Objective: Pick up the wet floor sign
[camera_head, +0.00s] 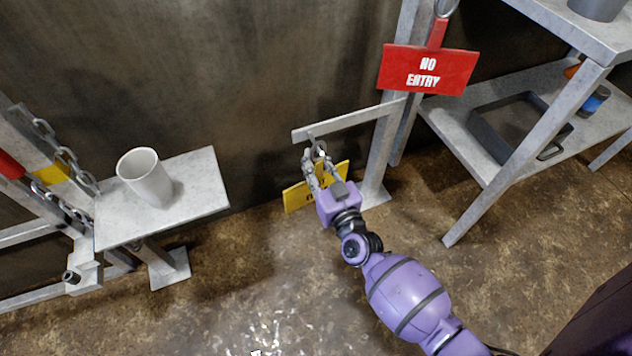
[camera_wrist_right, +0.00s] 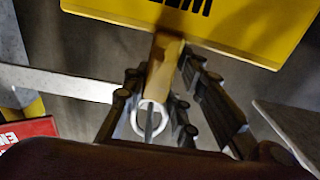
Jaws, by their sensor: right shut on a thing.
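The yellow wet floor sign (camera_head: 297,196) hangs low by the dark wall, below a grey metal bar, with my right gripper (camera_head: 316,157) in front of it. In the right wrist view the sign (camera_wrist_right: 215,22) shows its yellow face with black lettering at the top. A narrow tan tab runs from it to a pale ring (camera_wrist_right: 152,117). My right gripper (camera_wrist_right: 160,100) is shut on the sign's tab, with fingers on both sides of it. Part of the sign is hidden behind the gripper in the head view. My left gripper is not in view.
A grey bar (camera_head: 345,121) on a post stands just above the gripper. A red NO ENTRY sign (camera_head: 428,70) hangs to the upper right. A shelf with a dark tray (camera_head: 492,147) is at right. A white cup (camera_head: 146,177) stands on a small grey table (camera_head: 205,190) at left.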

